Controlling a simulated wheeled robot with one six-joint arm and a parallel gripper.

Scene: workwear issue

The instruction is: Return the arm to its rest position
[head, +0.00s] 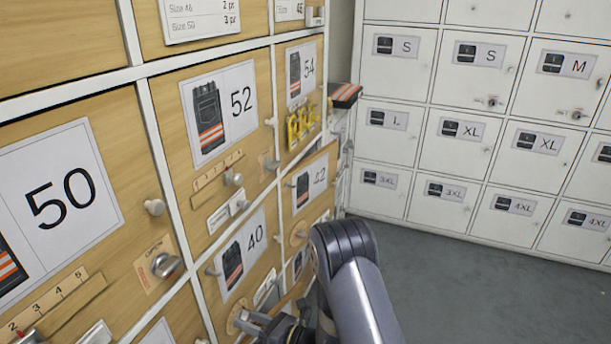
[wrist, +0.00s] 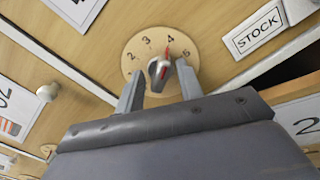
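My gripper (head: 262,322) is low in the head view, in front of the wooden cabinet doors, below the label 40. In the wrist view its two fingers (wrist: 158,84) are apart, one on each side of a grey knob (wrist: 159,72). I see a gap beside the knob, so the fingers do not look shut on it. The knob sits on a round wooden dial (wrist: 137,56) with numbers 2 to 5, and a red mark shows near 4. My arm is bent and reaches up from the bottom of the head view.
Wooden doors (head: 62,140) with knobs and label holders stand close on the left. White lockers (head: 470,140) line the back. A dark item with an orange stripe (head: 345,92) juts out near the corner. Grey floor (head: 450,285) is clear on the right.

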